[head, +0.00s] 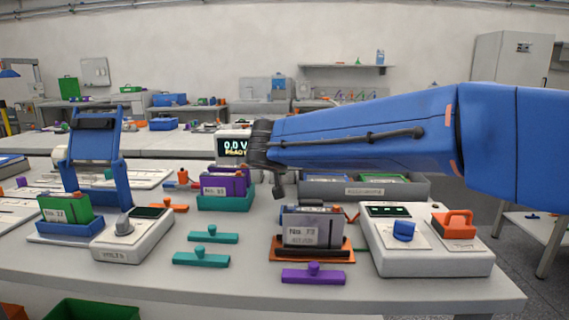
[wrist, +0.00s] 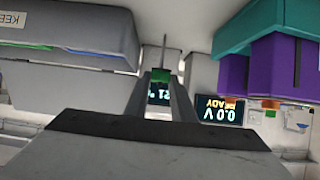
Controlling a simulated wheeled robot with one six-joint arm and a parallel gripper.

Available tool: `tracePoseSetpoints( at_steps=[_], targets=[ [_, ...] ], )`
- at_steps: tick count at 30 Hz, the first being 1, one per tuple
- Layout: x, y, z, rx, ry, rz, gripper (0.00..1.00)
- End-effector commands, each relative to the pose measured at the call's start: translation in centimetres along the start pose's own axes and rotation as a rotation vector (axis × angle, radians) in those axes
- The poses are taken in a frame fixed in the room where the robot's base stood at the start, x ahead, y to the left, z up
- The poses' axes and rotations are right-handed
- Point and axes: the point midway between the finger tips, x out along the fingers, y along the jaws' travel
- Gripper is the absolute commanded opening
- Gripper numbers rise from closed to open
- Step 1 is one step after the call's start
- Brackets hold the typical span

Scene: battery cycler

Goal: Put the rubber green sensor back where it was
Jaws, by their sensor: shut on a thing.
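The green rubber sensor (wrist: 161,76) is between the fingertips of my gripper (wrist: 161,88) in the wrist view. A thin grey rod (wrist: 164,52) sticks out beyond its green body. My gripper is shut on it, clear of the things around. A small dark display (wrist: 158,94) with digits like 21 shows partly behind the fingers. In the head view my gripper (head: 270,165) hangs over the middle of the bench, and I cannot make out the sensor there. Which spot the sensor came from cannot be told.
A READY display reading 0.0 V (head: 235,148) stands behind. A teal holder with purple cells (head: 225,203) is left of my gripper, a grey bin (head: 420,187) right. Nearer stand an orange holder (head: 285,254) and a white console (head: 430,262).

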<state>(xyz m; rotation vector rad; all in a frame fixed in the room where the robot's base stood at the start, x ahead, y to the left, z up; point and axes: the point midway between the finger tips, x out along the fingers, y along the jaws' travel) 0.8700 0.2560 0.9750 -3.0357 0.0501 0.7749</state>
Motion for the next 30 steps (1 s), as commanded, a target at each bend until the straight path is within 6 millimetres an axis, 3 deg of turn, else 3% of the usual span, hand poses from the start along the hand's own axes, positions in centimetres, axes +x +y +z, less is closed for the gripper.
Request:
tracePoseSetpoints(
  at_steps=[15,30],
  targets=[
    [2.2,0.1,4.1,-0.001,-0.001,0.002,0.0],
    [2.7,0.0,4.8,0.0,0.0,0.001,0.0]
  ],
)
